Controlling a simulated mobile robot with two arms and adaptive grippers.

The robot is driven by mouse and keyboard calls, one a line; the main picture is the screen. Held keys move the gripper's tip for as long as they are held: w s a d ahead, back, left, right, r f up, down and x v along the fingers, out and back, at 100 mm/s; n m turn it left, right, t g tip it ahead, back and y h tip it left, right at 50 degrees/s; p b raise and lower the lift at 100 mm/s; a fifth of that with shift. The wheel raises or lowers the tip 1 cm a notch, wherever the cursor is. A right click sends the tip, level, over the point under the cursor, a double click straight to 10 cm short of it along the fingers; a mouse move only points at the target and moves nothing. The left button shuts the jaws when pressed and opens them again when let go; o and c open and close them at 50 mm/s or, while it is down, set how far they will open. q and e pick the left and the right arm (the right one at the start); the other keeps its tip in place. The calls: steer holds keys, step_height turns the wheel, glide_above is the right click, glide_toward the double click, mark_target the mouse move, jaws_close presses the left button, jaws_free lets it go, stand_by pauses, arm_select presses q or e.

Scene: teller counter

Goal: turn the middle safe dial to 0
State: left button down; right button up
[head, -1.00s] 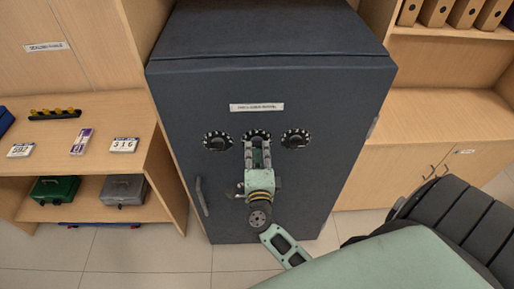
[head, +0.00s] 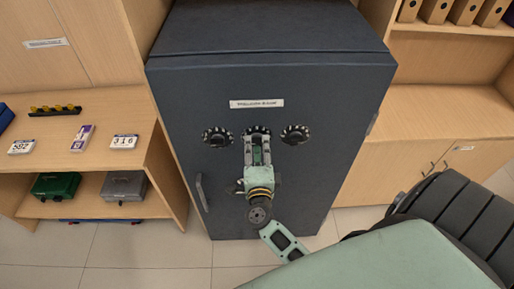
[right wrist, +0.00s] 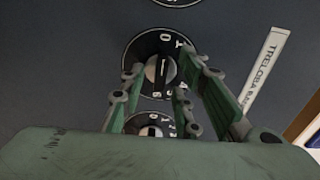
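The dark safe (head: 300,190) has three black dials in a row below a white label. The middle dial (head: 257,130) is partly hidden behind my right gripper (head: 257,148). In the right wrist view the middle dial (right wrist: 137,57) shows a grey knob (right wrist: 152,73) with a light mark and white digits on its ring; a 0 shows at its upper left and a 1 to the right of that. My right gripper's fingers (right wrist: 158,82) are apart, on either side of the knob; contact is not clear. My left gripper is out of view.
The left dial (head: 217,136) and right dial (head: 295,134) sit close beside the middle one. A safe handle (head: 203,192) is lower left. A wooden shelf (head: 100,105) with number cards and cash boxes stands left, and a cabinet (head: 430,130) right.

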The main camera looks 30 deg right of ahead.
steer(key=v, duration=1.2)
